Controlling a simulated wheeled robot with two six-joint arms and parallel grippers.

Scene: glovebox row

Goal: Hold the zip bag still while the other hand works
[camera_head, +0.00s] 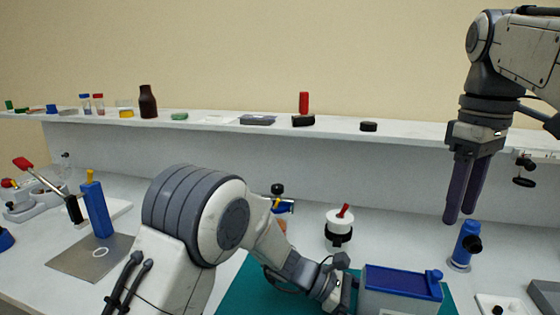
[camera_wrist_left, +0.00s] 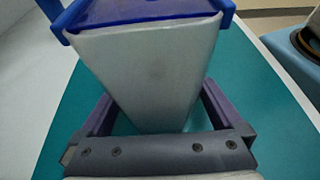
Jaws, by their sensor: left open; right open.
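The zip bag appears as a pale grey, box-like body with a blue top (camera_head: 402,283) at the front of the bench, right of centre. In the left wrist view the bag (camera_wrist_left: 150,75) stands between the two purple fingers of my left gripper (camera_wrist_left: 155,105). That gripper is open, one finger on each side of the bag, with a visible gap at least on the left. In the head view its fingers are hidden. My right gripper (camera_head: 459,216) is open and empty, pointing down in the air above the bench, up and right of the bag.
A green mat (camera_head: 240,290) lies under the bag. A blue upright device (camera_head: 465,245) stands below my right gripper. A white pot with a red top (camera_head: 339,231) stands behind the bag. A shelf (camera_head: 230,128) with several small items runs along the back.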

